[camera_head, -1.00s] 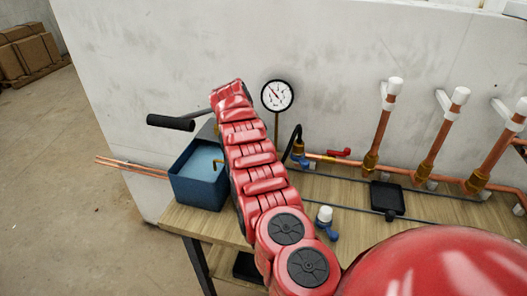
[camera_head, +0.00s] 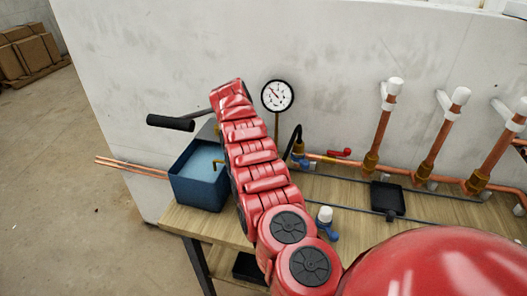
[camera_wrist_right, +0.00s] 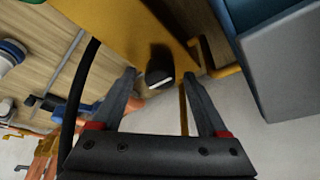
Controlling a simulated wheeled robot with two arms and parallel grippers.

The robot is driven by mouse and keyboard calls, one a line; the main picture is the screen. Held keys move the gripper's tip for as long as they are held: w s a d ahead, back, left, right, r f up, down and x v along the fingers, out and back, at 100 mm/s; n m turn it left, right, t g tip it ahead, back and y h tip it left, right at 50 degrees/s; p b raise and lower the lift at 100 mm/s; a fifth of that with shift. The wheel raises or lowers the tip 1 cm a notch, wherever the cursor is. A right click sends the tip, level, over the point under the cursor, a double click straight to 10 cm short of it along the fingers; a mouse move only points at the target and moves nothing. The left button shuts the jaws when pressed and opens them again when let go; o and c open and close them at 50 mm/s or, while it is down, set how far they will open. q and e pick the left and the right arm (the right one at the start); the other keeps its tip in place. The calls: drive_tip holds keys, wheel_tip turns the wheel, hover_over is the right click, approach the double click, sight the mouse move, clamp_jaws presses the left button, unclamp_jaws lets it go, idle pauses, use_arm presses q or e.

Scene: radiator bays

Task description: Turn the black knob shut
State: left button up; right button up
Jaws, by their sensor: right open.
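The black knob (camera_wrist_right: 160,68) sits on a yellow-orange body (camera_wrist_right: 110,25) in the right wrist view. My right gripper (camera_wrist_right: 160,75) is open, with one finger on each side of the knob and visible gaps between; how deep the fingers reach around it is hard to tell. In the head view my red right arm hides the knob and the gripper. My left gripper is in neither view.
A blue water tank (camera_head: 190,188) stands left of my arm, with a black-gripped lever (camera_head: 170,122) above it. A gauge (camera_head: 277,95) is behind. Copper pipes (camera_head: 435,145), a black tray (camera_head: 387,198) and a white-capped blue valve (camera_head: 325,222) are on the right.

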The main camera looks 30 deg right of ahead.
drive_tip(key=p+v, duration=0.7)
drive_tip(key=v, duration=1)
drive_tip(key=shift+a+r, duration=0.1)
